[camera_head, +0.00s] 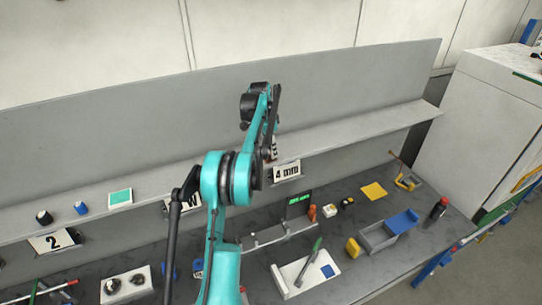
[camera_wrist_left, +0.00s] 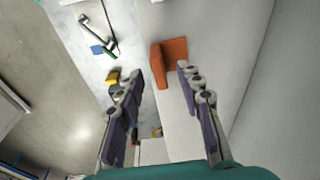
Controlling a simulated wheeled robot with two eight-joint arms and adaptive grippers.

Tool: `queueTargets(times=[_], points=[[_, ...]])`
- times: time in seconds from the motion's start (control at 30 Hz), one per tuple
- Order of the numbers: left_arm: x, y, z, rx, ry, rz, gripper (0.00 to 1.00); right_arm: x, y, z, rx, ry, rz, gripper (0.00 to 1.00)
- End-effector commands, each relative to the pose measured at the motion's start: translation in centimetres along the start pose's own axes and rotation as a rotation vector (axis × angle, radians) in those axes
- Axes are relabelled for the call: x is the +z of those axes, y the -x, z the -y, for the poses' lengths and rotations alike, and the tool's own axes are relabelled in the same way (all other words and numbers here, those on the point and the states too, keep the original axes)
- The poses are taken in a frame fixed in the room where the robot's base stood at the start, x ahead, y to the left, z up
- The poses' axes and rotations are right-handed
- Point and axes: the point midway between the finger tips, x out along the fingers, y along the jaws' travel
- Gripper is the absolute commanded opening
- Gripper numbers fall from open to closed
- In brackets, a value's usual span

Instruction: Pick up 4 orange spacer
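An orange piece (camera_wrist_left: 174,51), which looks like the spacer, sits on the pale shelf surface in the left wrist view. It shows two faces at an angle. My left gripper (camera_wrist_left: 161,76) is open, with its two fingers apart and the orange piece ahead, between and just beyond the fingertips. No finger clearly touches it. In the head view my left gripper (camera_head: 270,148) is at the shelf above the "4 mm" label (camera_head: 287,171). The arm hides the orange piece there. My right gripper is not in view.
The shelf (camera_head: 350,133) runs along the grey back panel (camera_head: 340,85). The shelf right of the label looks clear.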

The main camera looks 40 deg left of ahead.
Motion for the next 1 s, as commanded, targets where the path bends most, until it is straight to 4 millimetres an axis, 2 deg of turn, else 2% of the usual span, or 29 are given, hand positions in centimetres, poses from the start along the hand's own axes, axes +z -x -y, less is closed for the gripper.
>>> queueTargets(times=[0.2,0.43,0.47,0.57,0.6,1.0], points=[[0.0,-2.4,-0.1,0.0,0.0,0.0,0.36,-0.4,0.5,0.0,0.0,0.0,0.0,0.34],[0.0,-2.7,-0.1,-0.001,0.0,0.0,0.36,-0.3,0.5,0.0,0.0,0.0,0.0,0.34],[0.0,-2.6,-0.1,-0.001,0.0,0.0,0.31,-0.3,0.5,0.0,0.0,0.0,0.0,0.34],[0.0,-2.6,-0.1,-0.001,0.0,0.0,0.05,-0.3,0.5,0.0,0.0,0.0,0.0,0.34],[0.0,-2.6,-0.1,-0.001,0.0,0.0,0.0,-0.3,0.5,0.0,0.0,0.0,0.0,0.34],[0.0,-2.5,-0.1,-0.001,0.0,0.0,0.0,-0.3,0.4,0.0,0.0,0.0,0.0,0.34]])
